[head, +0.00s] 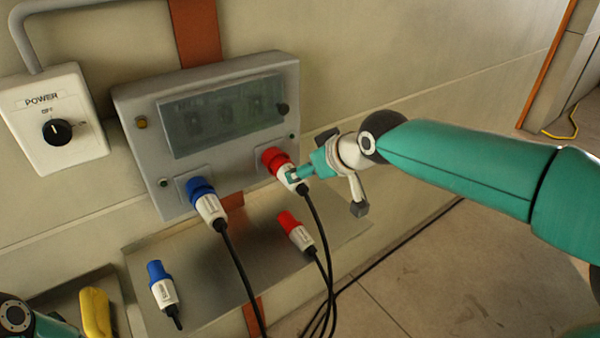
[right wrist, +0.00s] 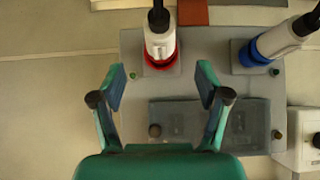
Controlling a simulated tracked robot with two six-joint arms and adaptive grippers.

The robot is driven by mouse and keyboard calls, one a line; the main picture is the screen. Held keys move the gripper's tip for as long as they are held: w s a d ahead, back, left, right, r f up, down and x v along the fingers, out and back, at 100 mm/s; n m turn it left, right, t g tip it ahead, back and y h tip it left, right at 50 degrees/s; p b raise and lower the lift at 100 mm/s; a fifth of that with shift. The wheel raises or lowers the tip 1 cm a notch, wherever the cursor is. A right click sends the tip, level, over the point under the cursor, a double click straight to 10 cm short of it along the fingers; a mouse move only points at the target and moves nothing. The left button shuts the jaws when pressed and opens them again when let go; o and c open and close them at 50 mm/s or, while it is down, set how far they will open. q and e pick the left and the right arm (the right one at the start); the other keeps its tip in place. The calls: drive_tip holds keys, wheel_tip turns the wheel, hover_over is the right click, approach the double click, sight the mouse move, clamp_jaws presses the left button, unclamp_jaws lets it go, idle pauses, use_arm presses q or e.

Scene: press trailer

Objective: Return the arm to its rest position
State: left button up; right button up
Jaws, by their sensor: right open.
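My right gripper (head: 303,172) is beside the red plug (head: 276,160) seated in the right socket of the grey panel (head: 138,85). The right wrist view shows this gripper (right wrist: 161,84) open, its fingers spread with nothing between them. The same red plug (right wrist: 161,42) lies just beyond the fingertips there; whether a finger touches it I cannot tell. A blue plug (head: 205,200) sits in the panel's left socket and also shows in the wrist view (right wrist: 282,40). My left gripper is not in view; only a piece of my left arm shows at the lower left.
A power box (head: 85,140) with a black knob hangs left of the panel. A metal shelf (head: 250,238) below holds a loose red plug (head: 297,232) and a loose blue plug (head: 163,288). Black cables hang down the front. A yellow object (head: 96,312) lies lower left.

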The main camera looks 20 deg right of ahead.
drive_tip(key=s+d+f+m+g, duration=0.1)
drive_tip(key=s+f+g, duration=0.25)
drive_tip(key=f, duration=0.95)
drive_tip(key=s+f+g, duration=0.3)
drive_tip(key=s+f, duration=0.1)
drive_tip(key=f, duration=0.9)
drive_tip(key=s+a+f+m, duration=0.2)
drive_tip(key=s+f, duration=0.7)
drive_tip(key=s, duration=0.1)
drive_tip(key=s+a+f+m+g, duration=0.1)
drive_tip(key=s+a+f+m, duration=0.2)
drive_tip(key=s+f, duration=0.6)
drive_tip(key=shift+s+f+y, duration=0.3)
drive_tip(key=shift+s+y, duration=0.05)
drive_tip(key=shift+y, duration=0.05)
drive_tip(key=shift+g, duration=0.25)
drive_tip(key=shift+c, duration=0.2)
